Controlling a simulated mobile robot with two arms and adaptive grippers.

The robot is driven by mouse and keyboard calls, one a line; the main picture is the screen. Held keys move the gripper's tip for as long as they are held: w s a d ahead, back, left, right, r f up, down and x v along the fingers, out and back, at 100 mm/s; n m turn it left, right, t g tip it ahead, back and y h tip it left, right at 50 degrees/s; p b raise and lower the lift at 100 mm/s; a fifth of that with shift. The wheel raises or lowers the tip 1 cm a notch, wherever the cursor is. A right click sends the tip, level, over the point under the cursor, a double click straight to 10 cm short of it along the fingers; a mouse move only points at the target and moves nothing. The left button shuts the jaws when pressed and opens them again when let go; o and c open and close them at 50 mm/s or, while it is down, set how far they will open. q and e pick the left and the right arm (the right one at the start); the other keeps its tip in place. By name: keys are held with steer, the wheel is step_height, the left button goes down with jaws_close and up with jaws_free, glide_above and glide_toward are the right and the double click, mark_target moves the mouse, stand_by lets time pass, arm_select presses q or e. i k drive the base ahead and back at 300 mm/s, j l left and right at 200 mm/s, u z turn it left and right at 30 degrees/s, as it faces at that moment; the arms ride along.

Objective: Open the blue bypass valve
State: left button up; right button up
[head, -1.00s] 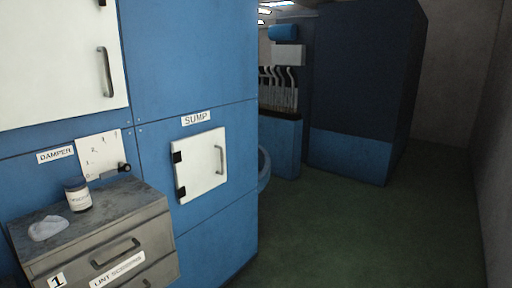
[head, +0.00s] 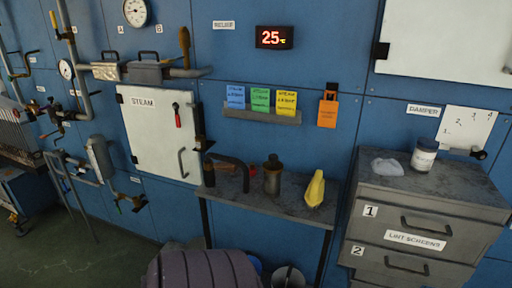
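Neither of my grippers shows in the head view. Pipework with several small valves runs along the left side of the blue wall. A yellow-handled valve (head: 54,20) sits on the upright pipe at the top left. A low pipe loop (head: 72,178) stands near the floor at the left. A small valve with a green part (head: 132,203) sits below the steam door. The handles are small and dim, so I cannot tell which one is the blue bypass valve or how it is set.
A white steam door (head: 152,135) is closed. A narrow shelf (head: 290,200) holds a dark bottle (head: 272,175) and a yellow object (head: 315,188). A grey drawer cabinet (head: 425,225) stands right. A ribbed dark purple object (head: 203,270) is at the bottom. Green floor (head: 75,255) is open at lower left.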

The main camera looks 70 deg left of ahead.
mark_target(62, 180)
steer(key=j+u, duration=0.1)
steer(key=u, duration=0.35)
steer(key=k+j+u, duration=0.1)
steer(key=u, duration=0.35)
steer(key=j+u, duration=0.1)
steer(key=u, duration=0.4)
steer(key=j+u, duration=0.1)
steer(key=u, duration=0.35)
